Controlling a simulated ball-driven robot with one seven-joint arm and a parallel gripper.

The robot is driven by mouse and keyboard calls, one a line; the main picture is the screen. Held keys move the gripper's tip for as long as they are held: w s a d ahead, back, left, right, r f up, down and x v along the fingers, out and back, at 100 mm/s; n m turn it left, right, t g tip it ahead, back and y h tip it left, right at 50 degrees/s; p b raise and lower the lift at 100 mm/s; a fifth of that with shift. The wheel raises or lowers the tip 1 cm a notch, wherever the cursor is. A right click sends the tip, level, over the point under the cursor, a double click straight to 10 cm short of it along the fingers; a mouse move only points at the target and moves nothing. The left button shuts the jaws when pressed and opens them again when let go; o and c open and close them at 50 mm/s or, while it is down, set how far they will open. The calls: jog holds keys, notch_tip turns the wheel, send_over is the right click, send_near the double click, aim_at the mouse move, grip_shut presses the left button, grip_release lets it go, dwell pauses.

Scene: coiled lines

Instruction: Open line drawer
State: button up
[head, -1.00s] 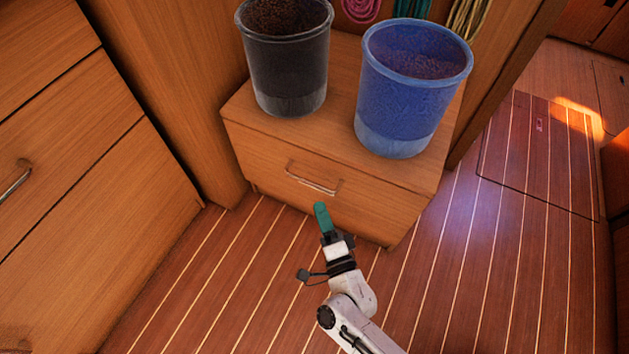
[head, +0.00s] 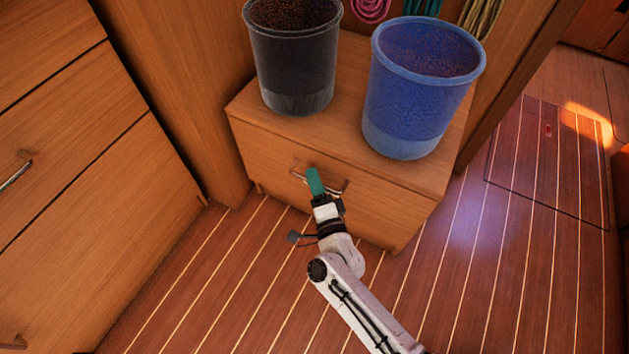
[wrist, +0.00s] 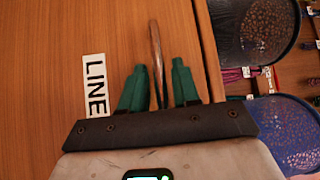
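The line drawer (head: 385,208) is the wooden front of a low cabinet and is shut. Its metal bar handle (head: 342,189) is partly hidden behind my gripper (head: 314,182) in the head view. In the wrist view a white label (wrist: 96,86) reading LINE is on the drawer front, left of the handle (wrist: 155,50). My gripper's two green fingers (wrist: 159,78) are apart, one on each side of the handle. I cannot see either finger pressing on the bar.
A black bin (head: 293,60) and a blue bin (head: 418,90) stand on the cabinet top. Coiled lines (head: 480,15) hang behind them. A larger drawer unit (head: 80,200) stands at the left. The striped wooden floor (head: 230,290) in front of the drawer is clear.

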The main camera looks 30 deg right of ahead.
grip_shut()
jog(key=shift+s, duration=0.1)
dwell(0.3)
